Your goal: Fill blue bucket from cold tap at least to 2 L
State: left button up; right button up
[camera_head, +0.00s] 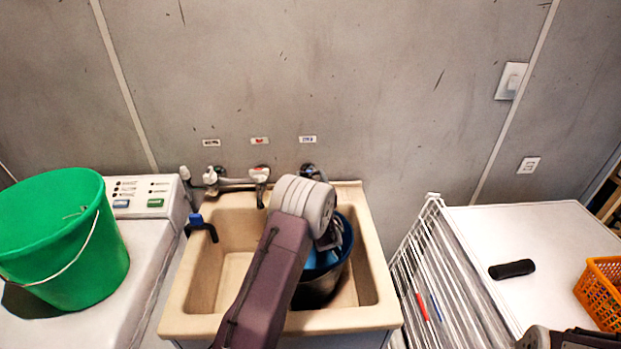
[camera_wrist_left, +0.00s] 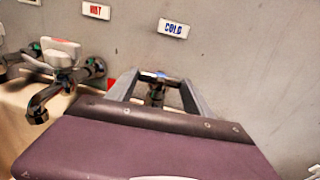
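The blue bucket (camera_head: 328,284) stands in the right part of the beige sink (camera_head: 366,319), below the cold tap. My left arm covers much of it, and I cannot see any water level. The cold tap (camera_head: 309,170) is on the wall under the right-hand label; in the left wrist view the tap (camera_wrist_left: 157,90) sits below the COLD label (camera_wrist_left: 174,28). My left gripper (camera_wrist_left: 160,82) has one finger on each side of its handle; whether they press on it is unclear. My right gripper is not clearly visible.
The hot tap (camera_wrist_left: 58,75) is left of the cold one. A green bucket (camera_head: 70,240) stands on the washing machine at left. A white drying rack (camera_head: 432,270) is right of the sink. A black cylinder (camera_head: 512,269) and orange basket (camera_head: 602,290) lie on the white top at right.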

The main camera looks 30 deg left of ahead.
pick_arm(q)
jog(key=shift+s+a+f+m+t+h+b, duration=0.15)
jog(key=shift+m+t+h+b, duration=0.3)
jog(key=shift+b, duration=0.35)
jog(key=shift+m+h, duration=0.25)
jog(key=shift+h, duration=0.2)
jog(key=shift+r, duration=0.2)
jog(key=o, duration=1.4)
jog(key=b+v, duration=0.2)
jog(key=v, duration=0.7)
jog(key=shift+f, duration=0.15)
